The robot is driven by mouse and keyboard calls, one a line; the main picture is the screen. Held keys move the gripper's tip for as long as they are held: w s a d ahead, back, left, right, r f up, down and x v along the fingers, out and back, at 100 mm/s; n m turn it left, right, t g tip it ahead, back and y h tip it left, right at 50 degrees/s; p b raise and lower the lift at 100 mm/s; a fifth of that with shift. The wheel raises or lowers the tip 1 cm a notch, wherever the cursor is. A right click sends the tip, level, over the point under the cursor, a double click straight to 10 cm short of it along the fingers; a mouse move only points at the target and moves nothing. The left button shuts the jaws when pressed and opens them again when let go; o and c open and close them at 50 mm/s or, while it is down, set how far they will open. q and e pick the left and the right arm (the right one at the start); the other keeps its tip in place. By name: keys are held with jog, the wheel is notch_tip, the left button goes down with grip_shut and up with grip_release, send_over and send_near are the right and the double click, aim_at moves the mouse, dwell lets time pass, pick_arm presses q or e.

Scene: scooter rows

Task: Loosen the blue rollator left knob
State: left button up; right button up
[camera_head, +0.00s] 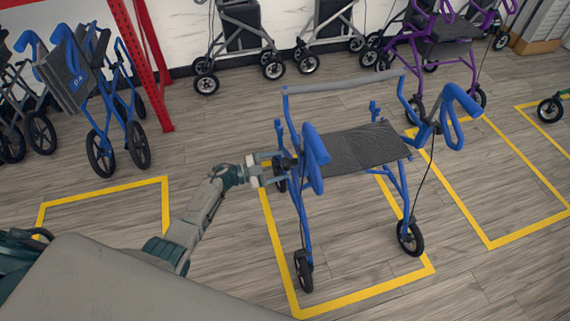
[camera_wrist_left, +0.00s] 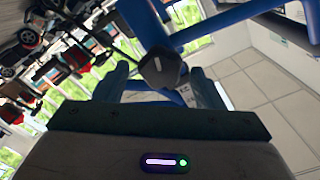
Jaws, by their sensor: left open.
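The blue rollator (camera_head: 360,150) stands unfolded inside a yellow floor outline, with a dark seat and blue handles. Its left knob (camera_wrist_left: 163,72) is a dark, faceted knob on the blue frame in the left wrist view. In the head view the knob is small and partly hidden by the gripper and handle. My left gripper (camera_head: 277,168) is at the rollator's left upright, just below the blue handle (camera_head: 316,158). In the left wrist view its two fingers stand apart on either side of the knob, with gaps visible. My right gripper is not in view.
Folded blue rollators (camera_head: 95,95) stand at the left near a red rack post (camera_head: 140,65). A purple rollator (camera_head: 440,50) stands behind at the right, and grey ones (camera_head: 240,40) stand along the wall. Open floor lies left of the yellow outline (camera_head: 365,293).

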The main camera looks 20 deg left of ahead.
pick_arm(q)
jog(key=v, duration=0.8)
jog(key=shift+a+b, duration=0.15)
jog(key=shift+b, duration=0.3)
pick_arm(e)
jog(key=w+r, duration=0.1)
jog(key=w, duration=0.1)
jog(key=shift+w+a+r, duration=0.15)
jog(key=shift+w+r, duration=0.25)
pick_arm(q)
jog(key=shift+s, duration=0.15)
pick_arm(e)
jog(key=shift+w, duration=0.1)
